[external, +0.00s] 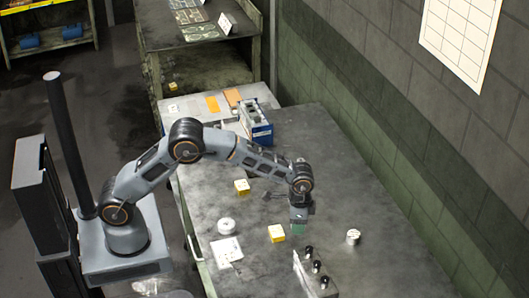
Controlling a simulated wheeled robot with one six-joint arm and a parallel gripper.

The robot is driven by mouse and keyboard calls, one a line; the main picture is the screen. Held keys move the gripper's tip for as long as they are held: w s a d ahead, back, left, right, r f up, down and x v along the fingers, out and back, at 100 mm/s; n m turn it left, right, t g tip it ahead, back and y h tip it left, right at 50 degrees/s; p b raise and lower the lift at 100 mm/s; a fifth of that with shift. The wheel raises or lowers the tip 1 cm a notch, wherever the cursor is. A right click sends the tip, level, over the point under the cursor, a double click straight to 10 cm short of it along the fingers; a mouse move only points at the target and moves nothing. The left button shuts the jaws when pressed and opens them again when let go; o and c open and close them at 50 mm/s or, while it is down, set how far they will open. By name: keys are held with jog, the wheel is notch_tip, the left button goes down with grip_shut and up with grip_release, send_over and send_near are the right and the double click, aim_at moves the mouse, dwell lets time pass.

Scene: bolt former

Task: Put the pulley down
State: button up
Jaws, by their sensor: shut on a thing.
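My gripper (298,217) points down over the right middle part of the grey workbench (330,165). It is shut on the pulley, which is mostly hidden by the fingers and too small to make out. A small green patch (297,230) shows just below the fingertips. I cannot tell whether it lies on the bench or is part of what I hold, nor how high the gripper is above the bench.
A white ring-shaped thing (226,226) and a paper sheet (226,250) lie farther left. A silver cylinder (353,237) stands right. A block with black knobs (315,275) is in front. A blue-and-white box (255,123) stands behind.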

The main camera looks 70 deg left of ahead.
aim_at(301, 237)
jog(key=shift+w+d+f, duration=0.15)
jog(key=shift+w+f, duration=0.35)
jog(key=shift+f, duration=0.2)
jog(key=shift+f+p, duration=0.6)
jog(key=shift+f, duration=0.85)
jog(key=shift+f, duration=0.15)
jog(key=o, duration=0.9)
jog(key=shift+o, duration=0.2)
